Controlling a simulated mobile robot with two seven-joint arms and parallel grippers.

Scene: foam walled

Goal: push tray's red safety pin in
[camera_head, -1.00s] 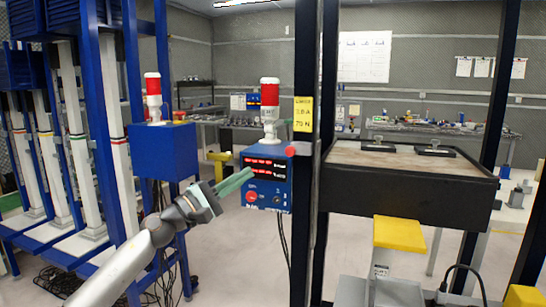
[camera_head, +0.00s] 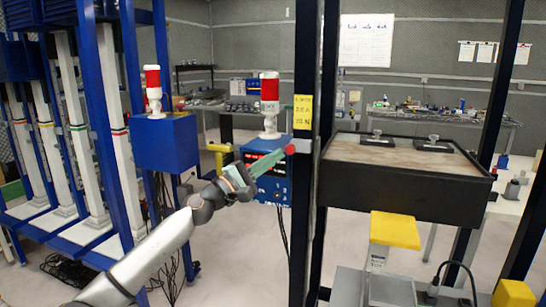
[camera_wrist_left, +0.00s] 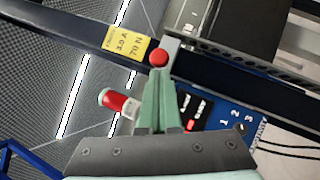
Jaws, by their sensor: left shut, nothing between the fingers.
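The red safety pin (camera_head: 290,149) has a round head and sits on the dark upright post at the left side of the tray (camera_head: 405,190). It also shows in the left wrist view (camera_wrist_left: 159,57), just beyond the fingertips. My left gripper (camera_head: 281,153) is shut and empty, with its green fingers pointing right at the pin. In the left wrist view the fingertips (camera_wrist_left: 160,70) overlap the lower edge of the red head; I cannot tell whether they touch it. The tray is a dark box with a brown top held between dark posts. My right gripper is not in view.
A blue control box (camera_head: 268,182) with a red-and-white lamp (camera_head: 269,105) stands behind my left gripper. A second blue box (camera_head: 165,143) is farther left. A yellow label (camera_head: 302,112) is on the post. A yellow block (camera_head: 395,229) sits below the tray.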

